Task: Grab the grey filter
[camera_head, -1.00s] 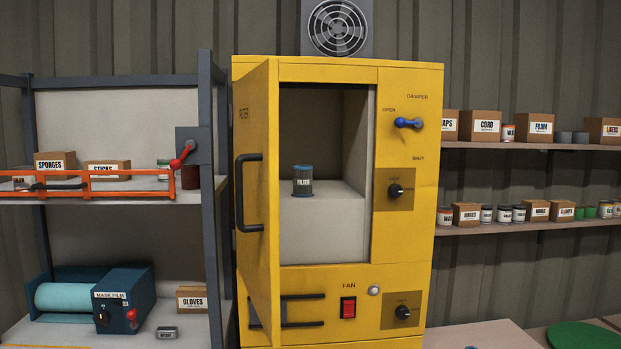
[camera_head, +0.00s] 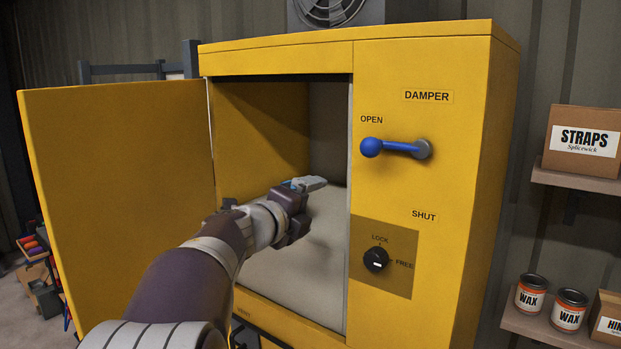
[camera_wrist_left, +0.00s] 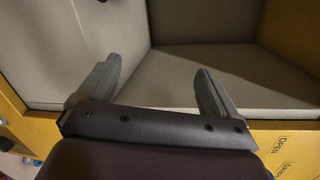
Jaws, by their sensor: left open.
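The grey filter does not show in either view now; in the head view my left arm covers part of the cabinet's inside. The yellow cabinet (camera_head: 424,62) has its door (camera_head: 118,170) swung open to the left. My left gripper (camera_head: 310,183) reaches into the cabinet opening, above the pale inner surface (camera_head: 300,275). In the left wrist view the two fingers of my left gripper (camera_wrist_left: 155,88) are spread wide with nothing between them. Pale inner walls and a flat surface lie beyond them. My right gripper is not in view.
A blue damper lever (camera_head: 392,148) sticks out of the cabinet's front, right of the opening, with a black lock knob (camera_head: 376,260) below. Shelves on the right hold a straps box (camera_head: 582,143) and wax cans (camera_head: 569,310).

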